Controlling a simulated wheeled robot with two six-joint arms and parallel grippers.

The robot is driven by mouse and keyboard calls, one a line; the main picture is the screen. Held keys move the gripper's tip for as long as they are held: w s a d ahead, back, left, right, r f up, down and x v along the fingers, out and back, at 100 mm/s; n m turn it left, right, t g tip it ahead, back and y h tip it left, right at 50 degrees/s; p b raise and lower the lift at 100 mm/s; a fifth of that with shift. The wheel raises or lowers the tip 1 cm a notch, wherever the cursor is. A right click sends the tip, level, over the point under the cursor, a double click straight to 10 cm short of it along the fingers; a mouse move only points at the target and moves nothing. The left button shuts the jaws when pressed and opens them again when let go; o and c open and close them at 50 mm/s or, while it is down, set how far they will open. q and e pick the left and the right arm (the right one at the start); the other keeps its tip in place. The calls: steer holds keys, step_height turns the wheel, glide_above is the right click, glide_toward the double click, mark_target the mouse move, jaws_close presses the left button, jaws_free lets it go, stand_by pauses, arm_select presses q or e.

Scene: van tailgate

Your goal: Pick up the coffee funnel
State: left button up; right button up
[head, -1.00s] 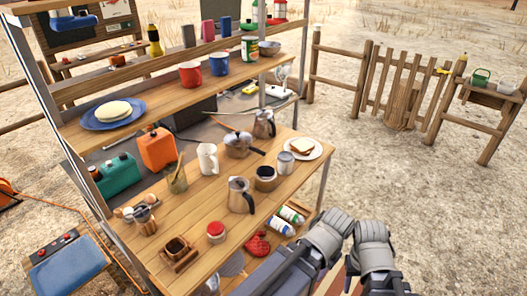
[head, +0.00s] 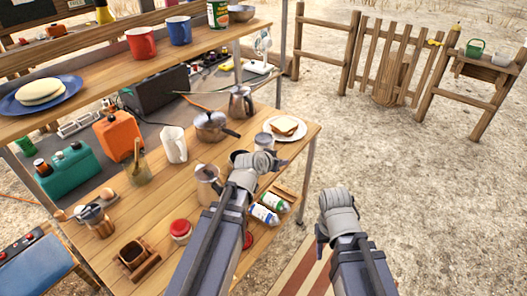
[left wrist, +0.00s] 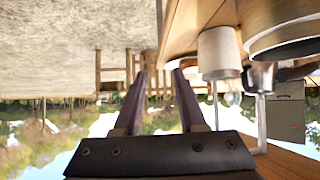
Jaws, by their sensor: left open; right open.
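A small pale grey cup-like cylinder (head: 264,142), which looks like the coffee funnel, stands upright on the wooden counter, beside the sandwich plate. In the left wrist view, which is upside down, this funnel (left wrist: 218,52) shows to the right of my jaws, not between them. My left gripper (head: 268,162) is just in front of the funnel and hides part of the counter. Its two fingers (left wrist: 163,98) are apart with nothing between them. My right gripper (head: 335,205) is open over the ground right of the counter, with no object seen in it; its fingertips are hard to make out.
A dark-mouthed pot (head: 237,157) and a moka pot (head: 207,185) stand close to my left arm. Bottles (head: 264,214) lie on a lower shelf.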

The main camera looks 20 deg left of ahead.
mark_target(270, 144)
arm_select(q)
steer(key=w+a+r+n+t+y+b, duration=0.1)
steer(key=w+a+r+t, duration=0.25)
steer(key=a, duration=0.35)
steer(key=shift+g, duration=0.25)
steer(key=shift+s+d+f+b+x, duration=0.15)
steer(key=shift+b+x, duration=0.4)
steer(key=shift+x, duration=0.85)
steer(key=shift+d+f+b+x, duration=0.15)
steer(key=shift+b+x, duration=0.4)
steer(key=shift+x, duration=0.85)
steer(key=shift+s+f+b+x, duration=0.1)
steer(key=shift+f+b+x, duration=0.3)
steer(key=shift+x, duration=1)
steer(key=shift+r, duration=0.2)
arm_select(e)
step_height(270, 144, down, 5)
steer(key=shift+f, duration=0.1)
arm_select(q)
steer(key=shift+s, duration=0.1)
jaws_close()
